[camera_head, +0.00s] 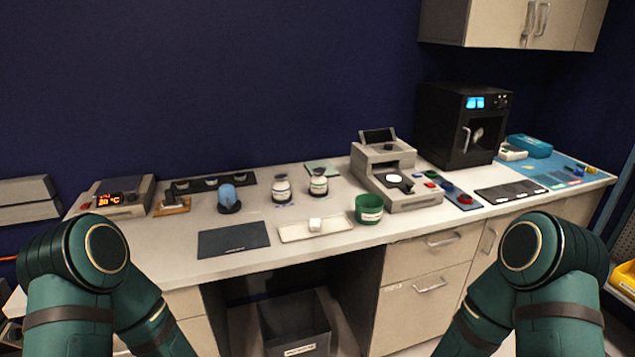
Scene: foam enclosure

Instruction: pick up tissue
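A small white block-like item (315,224), possibly the tissue, sits on a flat cream tray (290,236) near the front edge of the counter. It is too small for me to be sure what it is. Only dark green links of my two arms show, at the lower left and lower right. Neither gripper is in view, so I cannot see whether they are open or shut.
A green cup (369,209) stands right of the tray; a dark mat (233,239) lies left. Two labelled jars (282,190) stand behind. A grey instrument (395,180) and black oven (463,125) are at right. A dark bin (295,325) sits below the counter.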

